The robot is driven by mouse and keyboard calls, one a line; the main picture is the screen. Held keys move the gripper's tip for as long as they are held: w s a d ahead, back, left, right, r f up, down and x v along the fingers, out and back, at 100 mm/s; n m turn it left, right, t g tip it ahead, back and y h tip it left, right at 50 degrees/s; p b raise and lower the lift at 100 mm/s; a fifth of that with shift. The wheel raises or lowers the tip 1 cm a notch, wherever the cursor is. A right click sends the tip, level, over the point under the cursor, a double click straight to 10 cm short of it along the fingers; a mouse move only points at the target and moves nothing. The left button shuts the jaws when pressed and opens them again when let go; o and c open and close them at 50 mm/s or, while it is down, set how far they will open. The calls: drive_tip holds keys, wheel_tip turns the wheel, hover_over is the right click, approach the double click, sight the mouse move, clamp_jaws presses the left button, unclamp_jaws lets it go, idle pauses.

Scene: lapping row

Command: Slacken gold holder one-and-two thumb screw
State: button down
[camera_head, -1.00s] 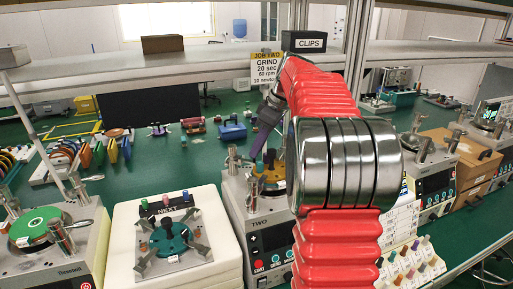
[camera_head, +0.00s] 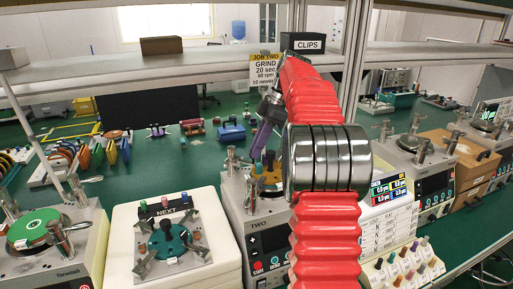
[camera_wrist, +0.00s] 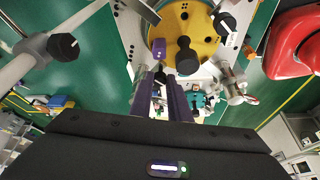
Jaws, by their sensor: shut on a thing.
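The gold holder (camera_wrist: 205,45) is a round yellow disc with dark holes and a black knob (camera_wrist: 187,61) in the wrist view. In the head view the gold holder (camera_head: 272,181) sits on the machine marked TWO, partly hidden by my arm. A small purple piece with light dots (camera_wrist: 162,49), which looks like the thumb screw, is at the holder's near left rim. My gripper (camera_wrist: 166,72) has long purple fingers and is shut at this piece; the exact contact is hard to see. In the head view my gripper (camera_head: 261,138) points down at the holder.
A white block (camera_head: 122,222) marked NEXT bears a fixture with a teal disc. The machine with a green disc (camera_head: 40,228) stands at far left. Metal posts (camera_head: 232,160) stand close to the holder. A shelf (camera_head: 120,75) crosses behind.

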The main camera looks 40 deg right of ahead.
drive_tip(key=c, duration=1.7)
unclamp_jaws()
drive_tip(key=shift+o, duration=0.2)
drive_tip(key=shift+r, duration=0.15)
drive_tip(key=v, duration=0.7)
